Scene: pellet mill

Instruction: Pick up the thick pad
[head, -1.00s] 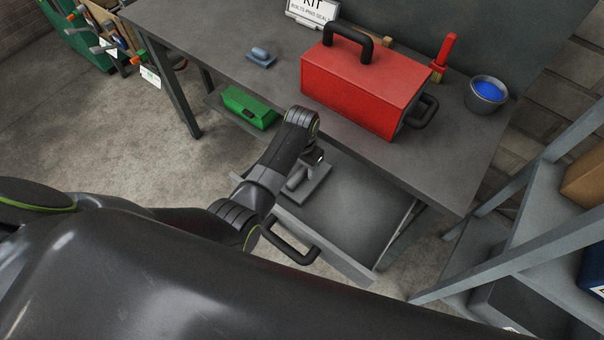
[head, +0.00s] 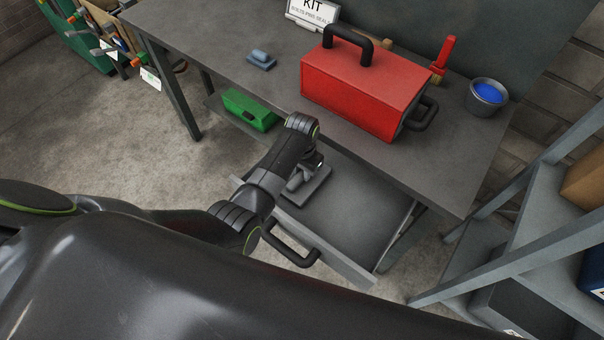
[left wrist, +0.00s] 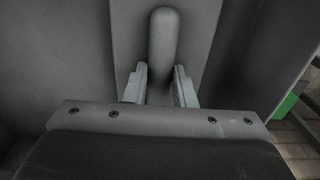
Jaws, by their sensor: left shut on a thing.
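The thick pad (head: 316,188) is a grey block with a rounded upright handle. It lies in the open drawer under the bench, towards the drawer's left end. My left gripper (head: 304,174) reaches down into the drawer and is shut on the pad's handle. In the left wrist view the fingers (left wrist: 160,88) stand on either side of the handle (left wrist: 165,45), with the pad's flat plate (left wrist: 205,25) behind it. My arm hides part of the pad in the head view. My right gripper is not in view.
The drawer (head: 350,225) is otherwise bare, with a black handle on its front. The bench above holds a red toolbox (head: 360,85), a smaller blue-grey pad (head: 261,60), a brush (head: 444,58) and a bucket (head: 486,98). A shelf rack (head: 530,235) stands at right.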

